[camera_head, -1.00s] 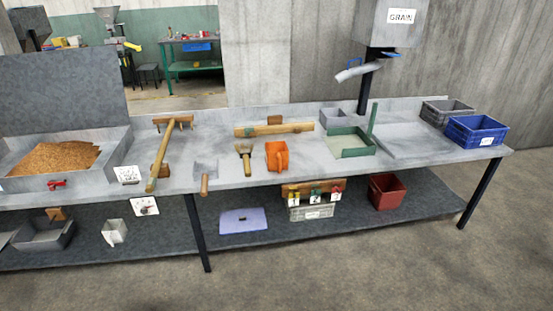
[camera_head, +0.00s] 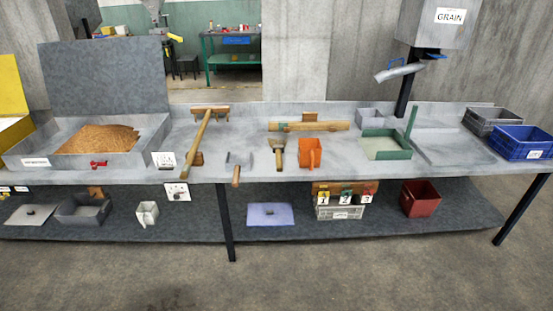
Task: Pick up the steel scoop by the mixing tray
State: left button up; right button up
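The steel scoop (camera_head: 239,158) lies on the bench top near the front edge, to the right of the mixing tray. It has a grey metal head and a short wooden handle that points toward the front edge. The mixing tray (camera_head: 68,163) is a wide grey metal tray at the left end of the bench with a heap of brown grain (camera_head: 98,139) in it. A white label card stands between the tray and the scoop. Neither of my grippers shows in this view.
A long-handled wooden rake (camera_head: 199,140) lies left of the scoop. A brush (camera_head: 278,152) and an orange scoop (camera_head: 310,153) lie right of it. A green-edged tray (camera_head: 386,154) and blue crate (camera_head: 522,146) are further right. Open floor lies in front.

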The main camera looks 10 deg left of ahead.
aim_at(237, 164)
jog(key=i+u, duration=0.4)
jog(key=i, duration=1.8)
